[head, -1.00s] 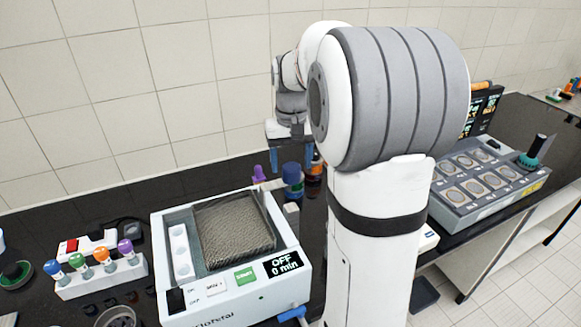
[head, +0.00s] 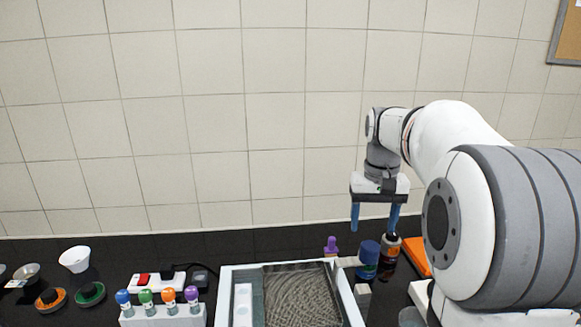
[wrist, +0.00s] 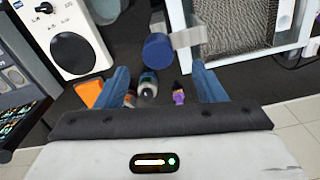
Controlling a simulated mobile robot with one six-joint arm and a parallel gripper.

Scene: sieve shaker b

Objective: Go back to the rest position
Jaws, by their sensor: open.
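My gripper (head: 375,217) hangs above the black bench with its two blue fingers apart and nothing between them. It also shows in the wrist view (wrist: 160,88), where the fingers frame several bottles on the bench below. My arm reaches in from the right of the head view, and its large grey and white joint covers the lower right of that view.
The white sieve shaker (head: 355,318) stands front centre, cut off below. Blue-capped (head: 369,250) and orange-labelled (head: 391,243) bottles and a purple-topped item (head: 331,246) stand near my gripper. A rack of coloured-top tubes (head: 165,316) and bowls are left. Tiled wall behind.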

